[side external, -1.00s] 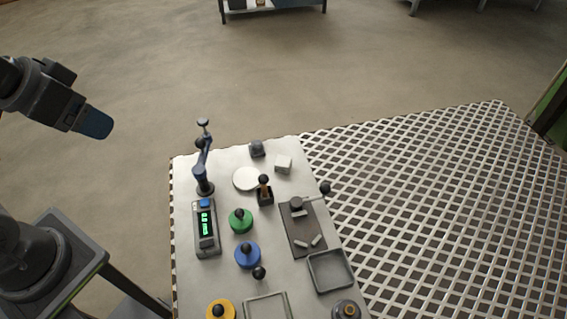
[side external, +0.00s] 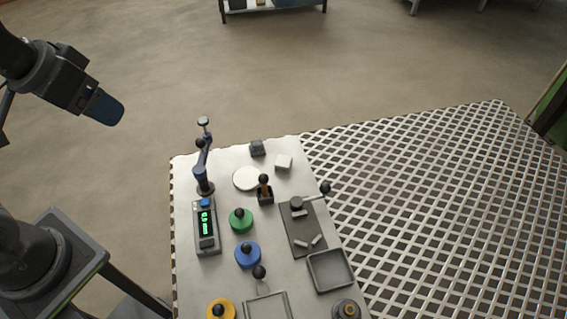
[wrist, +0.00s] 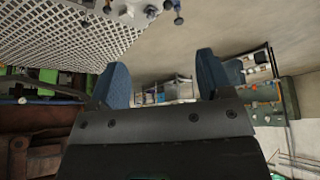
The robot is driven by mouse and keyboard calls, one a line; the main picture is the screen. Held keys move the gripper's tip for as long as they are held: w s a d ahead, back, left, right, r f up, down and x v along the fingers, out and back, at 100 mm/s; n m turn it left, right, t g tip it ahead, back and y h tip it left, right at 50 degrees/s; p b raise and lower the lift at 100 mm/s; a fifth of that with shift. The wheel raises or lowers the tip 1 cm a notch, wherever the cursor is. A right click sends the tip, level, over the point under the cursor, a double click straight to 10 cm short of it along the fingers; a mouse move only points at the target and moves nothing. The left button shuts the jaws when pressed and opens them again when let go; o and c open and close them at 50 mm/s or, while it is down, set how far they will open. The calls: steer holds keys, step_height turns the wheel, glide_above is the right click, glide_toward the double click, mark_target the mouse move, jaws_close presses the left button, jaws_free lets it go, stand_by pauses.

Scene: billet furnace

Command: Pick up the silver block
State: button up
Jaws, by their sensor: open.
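A light silver-white block (side external: 283,162) sits near the far right corner of the metal table (side external: 222,282) in the side view. A darker grey block (side external: 257,148) lies just left of it. My gripper (side external: 110,113) is up at the left of the side view, off the table and well apart from both blocks. In the wrist view my gripper (wrist: 160,78) shows two blue fingers spread wide with nothing between them. Only a small part of the table shows at the top of the wrist view, and I cannot make out the block there.
A white disc (side external: 246,179), a blue jointed stand (side external: 204,165) and a wooden-handled piece (side external: 264,190) stand near the blocks. Green (side external: 241,219), blue (side external: 248,256) and yellow (side external: 221,310) knobbed pieces, a green-lit display (side external: 206,228) and a grey tray (side external: 330,271) fill the nearer table.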

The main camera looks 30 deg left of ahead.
steer(key=w+d+n+g, duration=0.1)
steer(key=w+d+g, duration=0.15)
steer(key=w, duration=0.85)
steer(key=n+g, duration=0.2)
steer(key=g, duration=0.1)
glide_above(284, 161)
step_height(284, 161, down, 28)
steer(key=shift+s, duration=0.15)
steer(key=shift+a+f, duration=0.1)
steer(key=shift+f, duration=2.7)
steer(key=shift+c, duration=0.3)
steer(key=shift+w, duration=0.2)
steer(key=c, duration=1.1)
steer(key=shift+c, duration=0.2)
